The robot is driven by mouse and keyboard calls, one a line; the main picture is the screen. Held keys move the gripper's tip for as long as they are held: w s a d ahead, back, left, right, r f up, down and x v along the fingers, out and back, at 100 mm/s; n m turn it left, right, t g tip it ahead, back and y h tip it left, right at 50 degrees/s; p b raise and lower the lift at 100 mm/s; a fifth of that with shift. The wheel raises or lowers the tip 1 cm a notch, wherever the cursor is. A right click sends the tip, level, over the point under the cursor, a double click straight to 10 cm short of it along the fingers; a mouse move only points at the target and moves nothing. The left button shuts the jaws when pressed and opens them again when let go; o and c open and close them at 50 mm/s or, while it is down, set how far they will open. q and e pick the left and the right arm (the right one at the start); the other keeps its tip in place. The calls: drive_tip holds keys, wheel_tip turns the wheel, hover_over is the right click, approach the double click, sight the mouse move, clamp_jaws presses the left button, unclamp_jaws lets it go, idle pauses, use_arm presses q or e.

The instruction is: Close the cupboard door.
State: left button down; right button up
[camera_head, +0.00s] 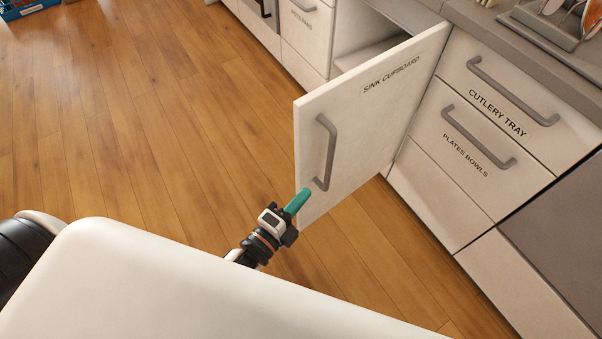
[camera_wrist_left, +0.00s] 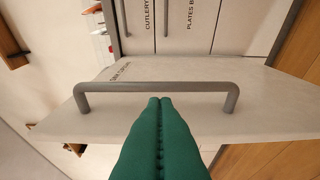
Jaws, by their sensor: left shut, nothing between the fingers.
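The cupboard door (camera_head: 372,120), white and labelled "SINK CUPBOARD", stands open, swung out from the cabinet front. Its grey bar handle (camera_head: 326,152) is on the outer face near the free edge. My left gripper (camera_head: 298,201) has teal fingers and is shut and empty, at the lower free edge of the door, just below the handle. In the left wrist view the shut fingers (camera_wrist_left: 160,104) point at the door face (camera_wrist_left: 185,120), with the handle (camera_wrist_left: 155,88) crossing just beyond their tips. Whether they touch the door I cannot tell. My right gripper is not in view.
The open cupboard (camera_head: 362,40) shows a pale interior behind the door. To its right are the cutlery tray drawer (camera_head: 500,95) and the plates bowls drawer (camera_head: 470,150). A dish rack (camera_head: 555,25) stands on the counter. The wooden floor (camera_head: 150,120) left of the door is clear.

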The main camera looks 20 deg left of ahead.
sight(300, 173)
use_arm(q)
drive_tip(key=w, duration=0.2)
drive_tip(key=w+a, duration=0.1)
drive_tip(key=w, duration=0.1)
drive_tip(key=w+a, duration=0.1)
drive_tip(key=w, duration=0.1)
drive_tip(key=shift+w, duration=0.15)
drive_tip(key=shift+a, duration=0.15)
